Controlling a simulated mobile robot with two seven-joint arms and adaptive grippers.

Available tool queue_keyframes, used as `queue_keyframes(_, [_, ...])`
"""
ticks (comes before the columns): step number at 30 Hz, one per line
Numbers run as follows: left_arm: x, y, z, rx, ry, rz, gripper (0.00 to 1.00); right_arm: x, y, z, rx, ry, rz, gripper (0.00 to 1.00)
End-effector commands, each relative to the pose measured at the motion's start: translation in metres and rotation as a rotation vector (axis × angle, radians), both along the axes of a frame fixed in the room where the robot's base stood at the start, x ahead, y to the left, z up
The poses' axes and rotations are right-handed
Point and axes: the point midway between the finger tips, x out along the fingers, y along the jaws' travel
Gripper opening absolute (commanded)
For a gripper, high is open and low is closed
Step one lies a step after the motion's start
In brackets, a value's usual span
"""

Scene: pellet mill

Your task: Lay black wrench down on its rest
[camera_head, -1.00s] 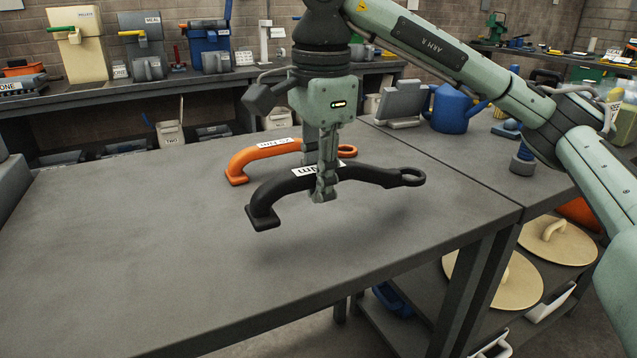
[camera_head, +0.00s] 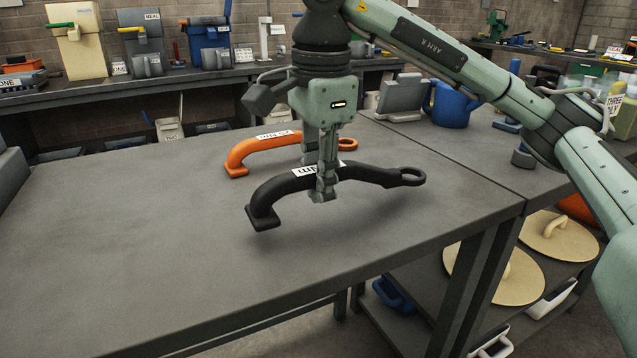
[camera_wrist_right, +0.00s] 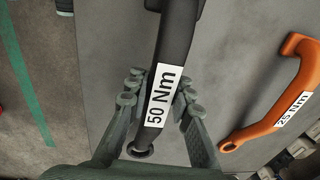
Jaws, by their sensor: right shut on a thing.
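The black wrench (camera_head: 275,190) hangs level a little above the grey table, its shadow apart below it. It has a bent, square-ended head at the left, a ring at the right and a white label. My right gripper (camera_head: 325,190) points down and is shut on its handle near the middle. In the right wrist view the black wrench (camera_wrist_right: 177,45) runs between the fingers (camera_wrist_right: 158,95), and its label reads 50 Nm. No separate rest for it can be made out in these views. My left gripper is not in view.
An orange wrench (camera_head: 243,153), labelled 25 Nm in the right wrist view (camera_wrist_right: 262,128), lies on the table (camera_head: 130,260) behind the black one. The table is clear to the left and front. A blue watering can (camera_head: 450,105) stands behind at the right.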

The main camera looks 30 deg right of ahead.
Motion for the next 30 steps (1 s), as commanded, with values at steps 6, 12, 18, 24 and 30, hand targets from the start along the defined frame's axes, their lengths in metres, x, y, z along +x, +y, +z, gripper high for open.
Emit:
queue_keyframes(6, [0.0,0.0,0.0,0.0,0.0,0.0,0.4,0.0,0.0,0.001,0.0,-0.002,0.0,0.0])
queue_keyframes(12, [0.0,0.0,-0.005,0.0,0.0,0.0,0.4,0.0,0.0,-0.005,0.001,0.0,0.0,0.0])
queue_keyframes(18, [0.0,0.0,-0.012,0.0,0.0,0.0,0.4,0.0,0.0,-0.014,0.002,0.003,0.0,0.0])
queue_keyframes(24, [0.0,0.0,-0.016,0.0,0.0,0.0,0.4,0.0,0.0,-0.018,0.003,0.005,0.0,0.0])
queue_keyframes(30, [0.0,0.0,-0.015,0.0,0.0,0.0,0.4,0.0,0.0,-0.018,0.003,0.004,0.0,0.0])
